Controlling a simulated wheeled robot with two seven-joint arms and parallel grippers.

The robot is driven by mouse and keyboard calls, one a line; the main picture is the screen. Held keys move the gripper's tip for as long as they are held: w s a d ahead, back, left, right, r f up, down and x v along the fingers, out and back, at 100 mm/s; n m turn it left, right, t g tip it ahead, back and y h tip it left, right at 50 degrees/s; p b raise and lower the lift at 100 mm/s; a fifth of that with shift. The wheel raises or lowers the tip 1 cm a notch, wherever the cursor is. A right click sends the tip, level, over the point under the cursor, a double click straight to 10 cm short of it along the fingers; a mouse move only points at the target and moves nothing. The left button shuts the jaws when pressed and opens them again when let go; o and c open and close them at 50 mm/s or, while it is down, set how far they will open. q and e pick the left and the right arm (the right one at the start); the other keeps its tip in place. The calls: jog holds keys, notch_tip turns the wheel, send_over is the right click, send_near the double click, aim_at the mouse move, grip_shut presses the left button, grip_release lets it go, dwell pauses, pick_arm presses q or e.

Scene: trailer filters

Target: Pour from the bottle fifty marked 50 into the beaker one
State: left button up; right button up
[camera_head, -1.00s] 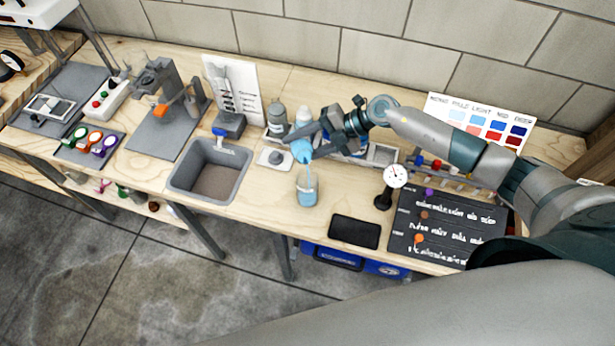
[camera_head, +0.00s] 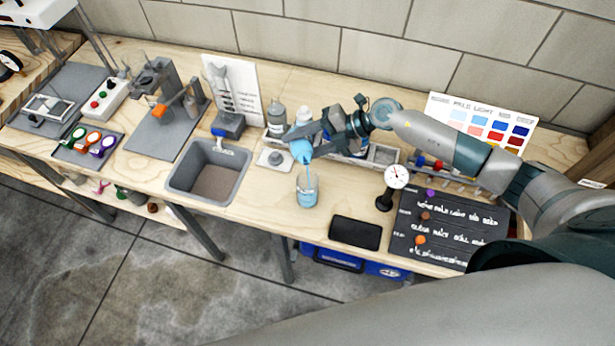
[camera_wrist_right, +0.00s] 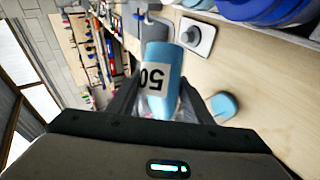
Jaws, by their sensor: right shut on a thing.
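The bottle fifty (camera_head: 301,150) is light blue and is held tilted, mouth down, above the beaker one (camera_head: 307,190). In the right wrist view the bottle (camera_wrist_right: 160,82) shows its "50" mark between my fingers. My right gripper (camera_head: 312,136) is shut on it. A thin blue stream runs from the bottle's mouth down into the beaker. The beaker is clear, stands upright on the bench near the front edge and holds blue liquid. In the right wrist view the beaker (camera_wrist_right: 224,104) shows to the right of the bottle. My left gripper is not in view.
A grey sink (camera_head: 208,170) lies left of the beaker, and a small scale (camera_head: 273,159) stands between them. A black pad (camera_head: 355,232) and a dial gauge (camera_head: 394,182) are to the right. A grey bottle (camera_head: 277,118) stands behind, near a rack.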

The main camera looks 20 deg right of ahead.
jog(key=shift+r, duration=0.15)
jog(key=shift+w, duration=0.1)
jog(key=shift+r+b, duration=0.15)
jog(key=shift+b, duration=0.15)
jog(key=shift+t, duration=0.3)
jog(key=shift+s+r+n, duration=0.15)
jog(key=shift+s+n, duration=0.15)
jog(key=shift+w+p, duration=0.1)
jog(key=shift+p, duration=0.2)
jog(key=shift+s+r+t, duration=0.15)
jog(key=shift+s+t, duration=0.05)
jog(key=shift+t, duration=0.1)
jog(key=shift+w, duration=0.1)
jog(key=shift+s+r+n, duration=0.15)
jog(key=shift+s+n, duration=0.05)
jog(key=shift+n, duration=0.1)
